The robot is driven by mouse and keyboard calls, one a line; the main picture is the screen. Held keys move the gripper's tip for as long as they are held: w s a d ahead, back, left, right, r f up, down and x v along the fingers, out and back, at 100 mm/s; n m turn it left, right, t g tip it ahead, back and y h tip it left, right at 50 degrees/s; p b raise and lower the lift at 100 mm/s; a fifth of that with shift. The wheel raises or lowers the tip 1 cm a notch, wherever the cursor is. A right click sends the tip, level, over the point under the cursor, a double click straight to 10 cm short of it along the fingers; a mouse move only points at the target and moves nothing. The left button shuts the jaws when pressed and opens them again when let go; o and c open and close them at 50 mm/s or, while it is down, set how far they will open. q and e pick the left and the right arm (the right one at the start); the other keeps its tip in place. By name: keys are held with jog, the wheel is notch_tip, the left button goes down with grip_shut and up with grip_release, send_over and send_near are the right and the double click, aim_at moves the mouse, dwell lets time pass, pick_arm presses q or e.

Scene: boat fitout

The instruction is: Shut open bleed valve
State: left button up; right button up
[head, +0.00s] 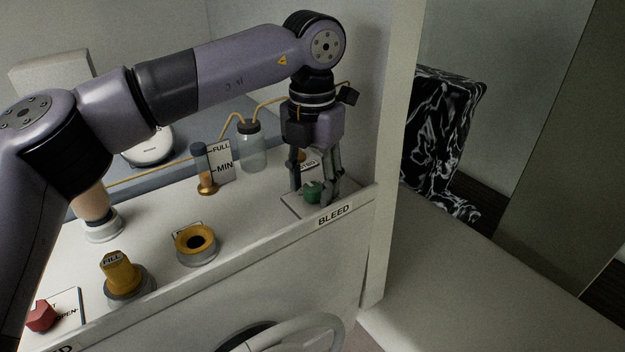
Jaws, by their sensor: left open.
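I cannot tell whether the fingers touch the knob. The gripper partly hides the plate and its lettering. A second valve with a red knob (41,316) is at the near left, on a plate whose lettering partly reads OPEN. My right gripper is not in view.
A yellow FILL cap (121,272) and an open yellow-rimmed filler neck (195,243) stand on the console. A level gauge (203,170) and a clear bottle (252,150) with a yellow tube stand behind. A white post (397,150) rises right of the gripper. A steering wheel (300,333) is below.

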aim_at(313, 186)
pick_arm(q)
notch_tip(313, 186, up, 12)
dwell(0.5)
